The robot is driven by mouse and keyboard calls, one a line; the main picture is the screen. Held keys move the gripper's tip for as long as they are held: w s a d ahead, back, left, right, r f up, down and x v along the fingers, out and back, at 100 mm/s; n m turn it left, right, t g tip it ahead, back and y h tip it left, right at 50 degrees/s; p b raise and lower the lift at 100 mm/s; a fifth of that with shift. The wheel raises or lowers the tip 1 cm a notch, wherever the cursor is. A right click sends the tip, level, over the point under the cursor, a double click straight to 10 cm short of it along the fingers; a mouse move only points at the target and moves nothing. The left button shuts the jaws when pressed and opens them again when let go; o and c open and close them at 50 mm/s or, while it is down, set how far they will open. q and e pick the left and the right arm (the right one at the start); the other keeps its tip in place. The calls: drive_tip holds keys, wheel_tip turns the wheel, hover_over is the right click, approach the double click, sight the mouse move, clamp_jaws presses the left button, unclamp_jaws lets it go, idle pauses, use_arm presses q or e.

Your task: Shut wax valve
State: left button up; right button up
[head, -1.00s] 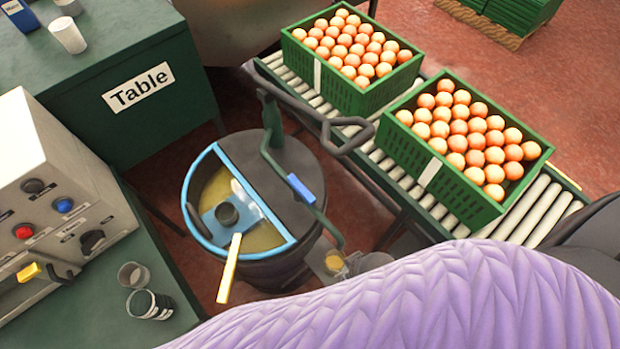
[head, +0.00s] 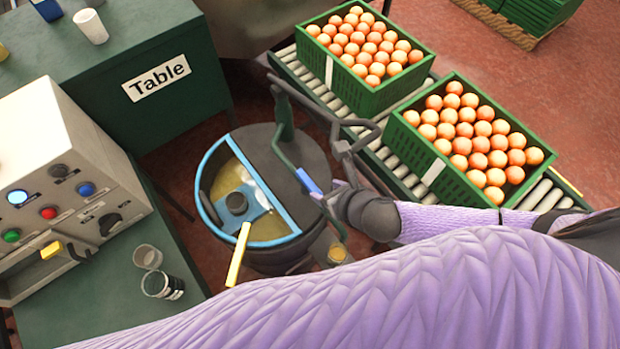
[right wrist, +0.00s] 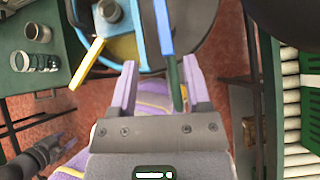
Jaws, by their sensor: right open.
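The wax pot (head: 290,150) is a dark round vessel with a blue-rimmed opening over yellowish wax. A green bar with a blue grip (head: 308,181) crosses its lid; which part is the wax valve is not marked. A brass-coloured fitting (head: 337,253) sits low on the pot's side. My right gripper (head: 326,193) is at the blue grip. In the right wrist view, my right gripper (right wrist: 160,85) is open, with the green bar (right wrist: 175,88) between its fingers, closer to the right one. What seems my left gripper (right wrist: 58,142) shows small at lower left; its jaws are unclear.
A yellow-handled tool (head: 239,250) leans out of the opening. A control panel (head: 70,180) and two cups (head: 160,284) stand on the left bench. Green crates of oranges (head: 412,160) sit on a roller conveyor (head: 545,195) behind. A dark bent bar (head: 320,112) rises beside my right gripper.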

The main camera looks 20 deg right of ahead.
sight(308, 181)
drive_tip(key=shift+n, duration=0.6)
drive_tip(key=b+x, duration=0.9)
drive_tip(key=shift+s+d+f, duration=0.25)
drive_tip(key=shift+d+f, duration=0.05)
drive_tip(key=shift+f, duration=0.2)
drive_tip(key=shift+w+a+f+b, duration=0.2)
drive_tip(key=shift+w+b, duration=0.2)
drive_tip(key=shift+b, duration=0.25)
drive_tip(key=shift+r, duration=0.15)
clamp_jaws()
